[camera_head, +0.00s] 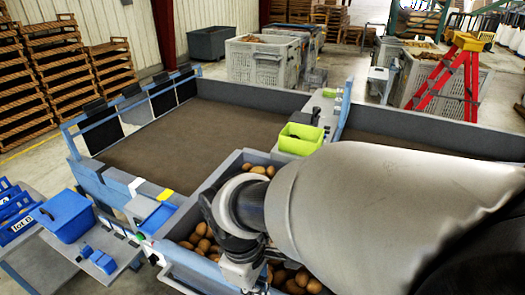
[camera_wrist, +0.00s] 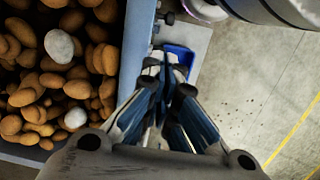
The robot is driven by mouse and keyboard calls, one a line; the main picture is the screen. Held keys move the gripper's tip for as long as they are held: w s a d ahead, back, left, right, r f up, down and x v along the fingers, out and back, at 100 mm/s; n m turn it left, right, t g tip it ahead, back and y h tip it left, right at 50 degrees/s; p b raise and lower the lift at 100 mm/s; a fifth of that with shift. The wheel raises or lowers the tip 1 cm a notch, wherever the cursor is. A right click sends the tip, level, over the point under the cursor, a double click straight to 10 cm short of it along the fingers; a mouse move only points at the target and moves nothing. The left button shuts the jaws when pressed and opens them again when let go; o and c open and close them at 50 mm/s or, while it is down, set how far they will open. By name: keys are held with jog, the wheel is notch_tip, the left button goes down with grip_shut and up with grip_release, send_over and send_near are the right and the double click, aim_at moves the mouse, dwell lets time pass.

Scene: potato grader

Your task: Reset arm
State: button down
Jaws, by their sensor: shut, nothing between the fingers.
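My gripper (camera_wrist: 165,90) reaches down the middle of the wrist view, its fingers shut and empty. It is beside the side wall of the potato bin (camera_wrist: 136,60), over the floor and a small grey shelf with a blue container (camera_wrist: 180,60) on it. Brown potatoes (camera_wrist: 60,75) and a few pale grey lumps (camera_wrist: 59,46) lie in the bin to its left. In the head view my arm crosses from the right over the bin (camera_head: 180,268). It hides part of the potatoes (camera_head: 200,240), and the fingertips cannot be made out there.
A lime-green tray (camera_head: 300,138) sits on the bin's far edge. A wide brown conveyor bed (camera_head: 190,140) lies behind. At left are a blue box (camera_head: 65,213) on a grey table and blue crates (camera_head: 14,210). Open floor (camera_wrist: 260,90) is right of the gripper.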

jog(key=s+d+r+m+t, duration=0.2)
jog(key=s+d+r+m, duration=0.1)
jog(key=d+m, duration=0.3)
jog(key=s+d+r+m+t+y, duration=0.1)
jog(key=s+d+r+m, duration=0.3)
jog(key=d, duration=0.6)
notch_tip(320, 180, up, 2)
jog(key=m+t+b, duration=0.1)
jog(key=m, duration=0.2)
jog(key=shift+d+t, duration=0.25)
jog(key=shift+t, duration=0.05)
jog(key=shift+s, duration=0.1)
